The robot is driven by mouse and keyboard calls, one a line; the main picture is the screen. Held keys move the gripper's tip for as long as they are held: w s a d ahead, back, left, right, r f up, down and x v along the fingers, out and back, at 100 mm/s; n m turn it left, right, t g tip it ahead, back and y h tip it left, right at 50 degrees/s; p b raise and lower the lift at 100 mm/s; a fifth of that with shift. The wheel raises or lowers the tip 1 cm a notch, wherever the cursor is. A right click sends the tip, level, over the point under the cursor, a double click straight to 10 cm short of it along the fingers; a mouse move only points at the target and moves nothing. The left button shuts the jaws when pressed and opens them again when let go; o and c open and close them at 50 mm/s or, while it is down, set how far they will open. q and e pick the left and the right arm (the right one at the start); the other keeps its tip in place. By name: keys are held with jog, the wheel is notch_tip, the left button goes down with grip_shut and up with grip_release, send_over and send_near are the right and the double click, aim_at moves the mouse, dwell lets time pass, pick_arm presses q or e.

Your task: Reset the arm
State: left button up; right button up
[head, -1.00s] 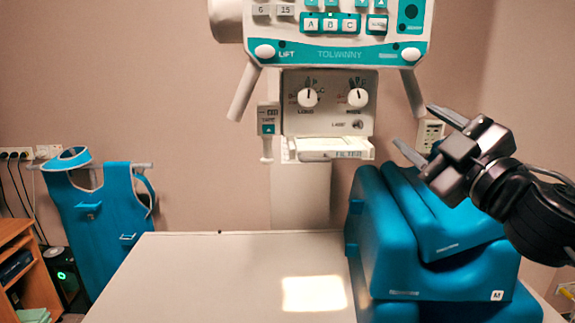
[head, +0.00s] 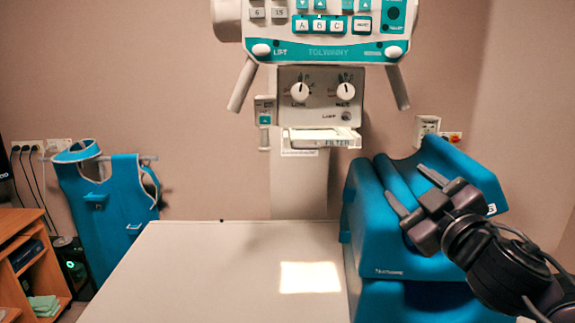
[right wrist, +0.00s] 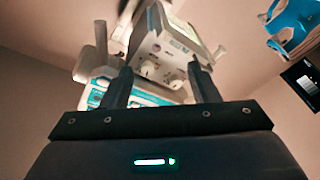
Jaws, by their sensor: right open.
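My right gripper (head: 412,192) is at the right in the head view, in front of the stack of blue cushions. Its two fingers are apart with nothing between them, pointing up and to the left. In the right wrist view its fingers (right wrist: 161,88) stand apart, with the X-ray machine (right wrist: 165,50) beyond them. In the head view I cannot tell whether the gripper touches the cushions (head: 375,235). My left gripper is not in view.
The X-ray machine's control panel (head: 325,48) hangs at the top centre. A pale table (head: 220,270) with a bright light patch is clear. A blue apron (head: 110,205) hangs at the left near a wooden shelf (head: 30,255). A wall socket (head: 427,127) is behind the cushions.

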jog(key=s+f+m+g+h, duration=0.2)
jog(key=s+f+m+g, duration=0.1)
jog(key=f, duration=0.9)
jog(key=s+f+m+g+h, duration=0.2)
jog(key=s+f+m+g, duration=0.15)
jog(key=f, duration=0.85)
jog(key=s+a+f+m+g, duration=0.1)
jog(key=s+f+m+g, duration=0.1)
jog(key=s+f+g, duration=1.15)
jog(key=s+f+t, duration=0.2)
jog(key=s+f, duration=0.1)
jog(key=f, duration=1.5)
jog(key=s+f+t, duration=0.2)
jog(key=s+f, duration=0.1)
jog(key=f, duration=1.4)
jog(key=s+d+f, duration=0.1)
jog(key=s+f, duration=0.7)
jog(key=s, duration=0.1)
jog(key=s+d+f+g, duration=0.1)
jog(key=s+d+f, duration=0.1)
jog(key=s+f, duration=0.6)
jog(key=shift+s+d+f+n+g+b, duration=0.25)
jog(key=shift+s+d+n+g+b, duration=0.1)
jog(key=shift+s, duration=0.6)
jog(key=shift+c, duration=0.4)
